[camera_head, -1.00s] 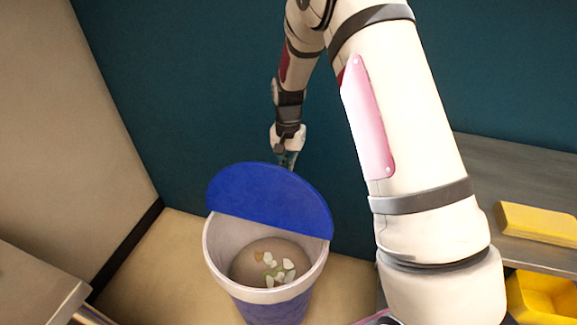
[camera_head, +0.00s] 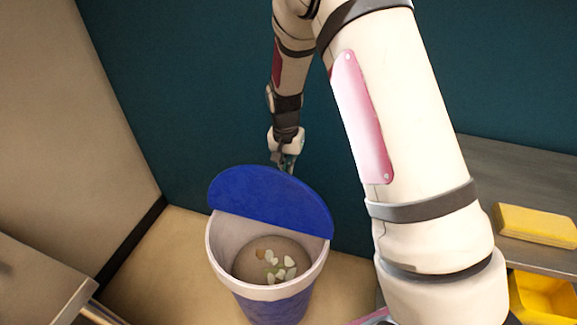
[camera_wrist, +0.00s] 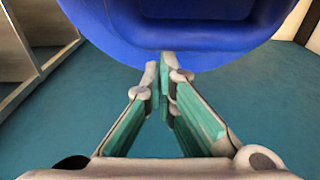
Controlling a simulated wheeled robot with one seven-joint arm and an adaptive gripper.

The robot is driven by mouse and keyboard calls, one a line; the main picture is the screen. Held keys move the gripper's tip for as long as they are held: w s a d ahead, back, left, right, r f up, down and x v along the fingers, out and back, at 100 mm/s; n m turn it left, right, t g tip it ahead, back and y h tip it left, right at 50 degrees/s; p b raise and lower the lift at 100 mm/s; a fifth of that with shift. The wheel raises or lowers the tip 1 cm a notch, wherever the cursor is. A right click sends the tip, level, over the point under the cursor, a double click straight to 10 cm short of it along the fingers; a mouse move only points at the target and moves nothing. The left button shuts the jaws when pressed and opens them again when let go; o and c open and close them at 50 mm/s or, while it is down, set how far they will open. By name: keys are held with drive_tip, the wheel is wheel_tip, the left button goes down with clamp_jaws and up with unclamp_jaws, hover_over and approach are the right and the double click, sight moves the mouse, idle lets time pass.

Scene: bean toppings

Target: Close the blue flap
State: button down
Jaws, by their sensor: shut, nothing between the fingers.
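The blue flap (camera_head: 270,200) stands raised at the back of a round bin (camera_head: 272,298) with a white rim and blue body. The bin's front half is open, and several pale scraps (camera_head: 280,268) lie inside. My gripper (camera_head: 284,168) is behind the flap, its fingertips partly hidden at the flap's upper edge. In the wrist view the gripper (camera_wrist: 164,62) is shut with nothing between its fingers. Its tips are close to the flap's blue back (camera_wrist: 195,35); I cannot tell whether they touch.
A grey counter (camera_head: 500,180) with a yellow block (camera_head: 537,224) is at the right, with a yellow container (camera_head: 543,297) below it. A grey cabinet (camera_head: 40,285) stands at the lower left. The teal wall (camera_head: 170,100) is behind the bin.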

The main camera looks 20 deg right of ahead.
sight(279, 179)
drive_tip(key=shift+s+a+r+t+h+p, duration=0.5)
drive_tip(key=shift+s+a+r+t+p, duration=0.2)
drive_tip(key=shift+s, duration=0.15)
drive_tip(key=shift+s+a+r+p, duration=0.2)
drive_tip(key=shift+s+r+p, duration=0.1)
drive_tip(key=shift+s+p, duration=0.15)
drive_tip(key=s+a+p, duration=0.1)
drive_tip(key=s, duration=0.1)
drive_tip(key=s+a+r+p, duration=0.1)
drive_tip(key=p, duration=0.1)
drive_tip(key=shift+s+a+r, duration=0.15)
drive_tip(key=shift+s+a, duration=0.2)
drive_tip(key=shift+s, duration=0.05)
drive_tip(key=shift+s+a+p, duration=0.95)
drive_tip(key=shift+s+p, duration=0.15)
drive_tip(key=shift+s, duration=0.15)
drive_tip(key=shift+s+a+f+t+h+p, duration=0.2)
drive_tip(key=shift+s+a+t+h+p, duration=0.2)
drive_tip(key=shift+s+t+h+p, duration=0.25)
drive_tip(key=shift+s+a+f+t+h+p, duration=0.15)
drive_tip(key=shift+s+a+t+h+p, duration=0.25)
drive_tip(key=shift+t, duration=0.35)
drive_tip(key=s+a+f+t+h+p, duration=0.1)
drive_tip(key=s+a+f+t+h, duration=0.1)
drive_tip(key=s+a+f, duration=0.4)
drive_tip(key=shift+s+f+t+p, duration=0.35)
drive_tip(key=shift+s+f+t, duration=0.5)
drive_tip(key=shift+s, duration=0.25)
drive_tip(key=shift+h, duration=0.25)
